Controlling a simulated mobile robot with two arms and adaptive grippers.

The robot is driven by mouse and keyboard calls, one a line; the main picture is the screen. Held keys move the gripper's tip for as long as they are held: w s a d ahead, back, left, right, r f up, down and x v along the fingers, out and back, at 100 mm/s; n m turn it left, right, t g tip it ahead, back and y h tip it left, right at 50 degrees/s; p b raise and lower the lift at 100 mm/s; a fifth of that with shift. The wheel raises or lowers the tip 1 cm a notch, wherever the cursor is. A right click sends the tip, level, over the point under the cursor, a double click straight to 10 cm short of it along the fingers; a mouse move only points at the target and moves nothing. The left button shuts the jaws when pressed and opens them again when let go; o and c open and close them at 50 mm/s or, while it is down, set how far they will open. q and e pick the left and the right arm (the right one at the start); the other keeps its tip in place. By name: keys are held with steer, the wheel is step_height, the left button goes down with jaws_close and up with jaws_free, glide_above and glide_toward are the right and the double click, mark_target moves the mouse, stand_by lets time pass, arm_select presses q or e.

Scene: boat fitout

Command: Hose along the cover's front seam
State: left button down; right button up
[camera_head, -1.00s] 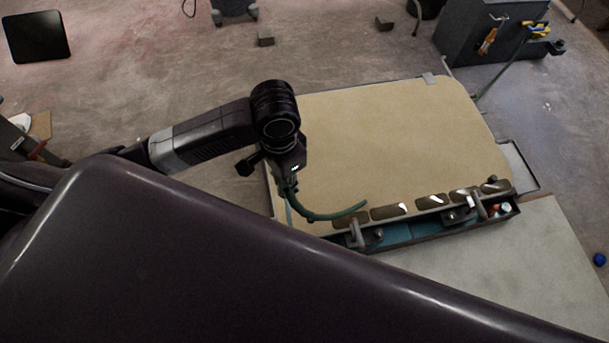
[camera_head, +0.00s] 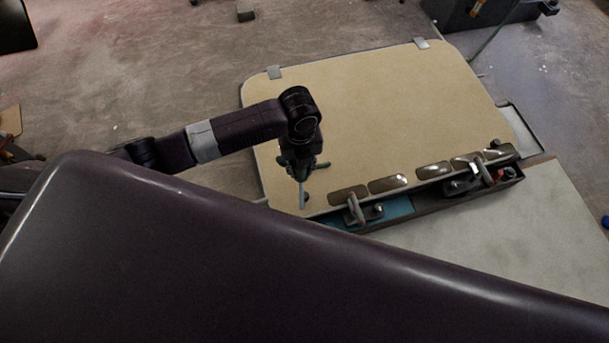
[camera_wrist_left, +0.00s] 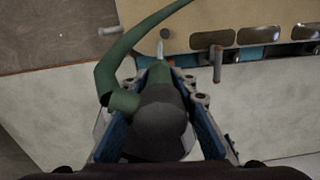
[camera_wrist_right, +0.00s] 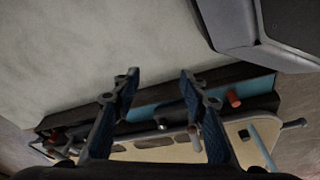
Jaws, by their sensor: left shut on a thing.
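The cover (camera_head: 380,110) is a tan panel with rounded corners; its front edge has a row of dark oval slots. My left gripper (camera_head: 302,168) is over the cover's front-left part. In the left wrist view, my left gripper (camera_wrist_left: 165,92) is shut on a dark grey body with the green hose (camera_wrist_left: 108,72) attached. The hose curves up from its left side and passes over the cover's edge. A short rod with a round end points ahead from the held body. In the right wrist view, my right gripper (camera_wrist_right: 159,80) is open and empty, with the cover (camera_wrist_right: 185,152) beyond it.
A dark trough (camera_head: 430,203) with a teal inside runs along the cover's front, with upright pegs (camera_head: 354,208) on it. A pale slab (camera_head: 490,245) lies in front. Small metal tabs (camera_head: 421,44) sit on the cover's far edge. The cover's middle is clear.

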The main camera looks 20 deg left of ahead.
arm_select(q)
step_height(320, 180, down, 10)
steer(key=w+m+b, duration=0.2)
steer(key=m+b, duration=0.4)
steer(key=m, duration=0.2)
steer(key=shift+w+m, duration=0.15)
steer(key=shift+m, duration=0.15)
arm_select(e)
steer(key=w+r+t, duration=0.1)
steer(key=w+r, duration=0.2)
steer(key=r, duration=1)
steer(key=shift+w+a, duration=0.15)
steer(key=shift+w, duration=0.15)
arm_select(q)
steer(key=shift+d+f, duration=0.1)
arm_select(e)
steer(key=shift+f, duration=0.1)
